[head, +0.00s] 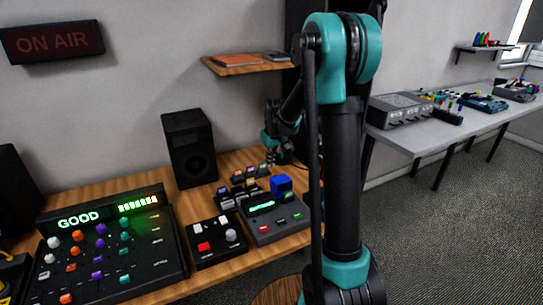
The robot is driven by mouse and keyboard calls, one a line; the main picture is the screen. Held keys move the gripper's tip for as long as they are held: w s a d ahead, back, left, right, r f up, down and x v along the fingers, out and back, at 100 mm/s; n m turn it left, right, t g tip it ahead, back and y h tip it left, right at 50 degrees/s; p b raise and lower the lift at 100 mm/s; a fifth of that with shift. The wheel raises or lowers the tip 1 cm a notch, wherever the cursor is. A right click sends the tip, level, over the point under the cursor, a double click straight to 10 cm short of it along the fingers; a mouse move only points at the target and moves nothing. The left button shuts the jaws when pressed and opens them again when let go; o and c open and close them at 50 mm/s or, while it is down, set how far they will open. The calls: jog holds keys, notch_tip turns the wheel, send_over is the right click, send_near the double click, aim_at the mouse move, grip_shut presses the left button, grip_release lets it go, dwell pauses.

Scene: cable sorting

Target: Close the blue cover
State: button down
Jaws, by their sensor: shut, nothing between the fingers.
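The blue cover (282,185) is a small blue box shape at the back right of a dark grey device (281,231) on the wooden desk. At this size I cannot tell whether it stands open or shut. My gripper (269,166) points down behind and to the left of the blue cover, over the back of the desk. It looks apart from the cover. Its fingers are small in the view and look closed and empty. My arm stands in front of the desk's right end and hides part of it.
A black speaker (189,148) stands left of my gripper. A black control box (217,241) and a large mixer panel (112,247) sit further left. Small coloured pieces (240,196) lie behind the grey device. A wooden shelf (245,65) hangs above.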

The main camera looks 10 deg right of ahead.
jog(key=shift+s+d+f, duration=0.2)
jog(key=shift+s+f, duration=0.55)
jog(key=shift+s, duration=0.05)
jog(key=shift+s+d+f, duration=0.2)
jog(key=shift+s+f, duration=0.55)
jog(key=shift+s, duration=0.05)
jog(key=shift+r, duration=0.1)
jog(key=shift+s+d+r+t, duration=0.1)
jog(key=shift+s+r+t, duration=0.1)
jog(key=shift+t, duration=0.2)
